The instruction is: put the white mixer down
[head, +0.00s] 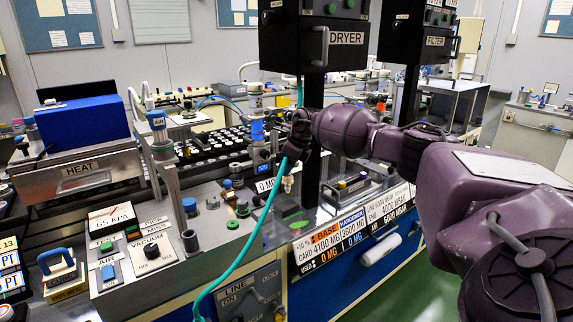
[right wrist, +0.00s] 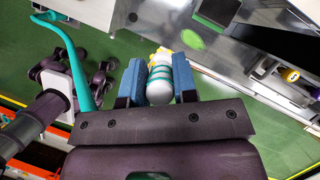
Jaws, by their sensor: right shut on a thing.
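My right gripper (right wrist: 158,78) is shut on the white mixer (right wrist: 159,92), seen in the right wrist view. The mixer has a rounded white end, teal bands and a yellowish far end, and sits between two blue finger pads. In the head view my right gripper (head: 292,157) hangs near the front edge of the bench, beside the black post. A small pale piece below it (head: 288,184) seems to be part of the mixer. The gripper hides most of the mixer there. My left gripper is not in view.
A teal hose (head: 242,252) hangs across the bench front, close to my right gripper. The black DRYER box (head: 341,38) stands above on a post. The grey bench top (head: 205,232) holds a gauge, buttons and several small parts. The HEAT unit (head: 80,170) is at left.

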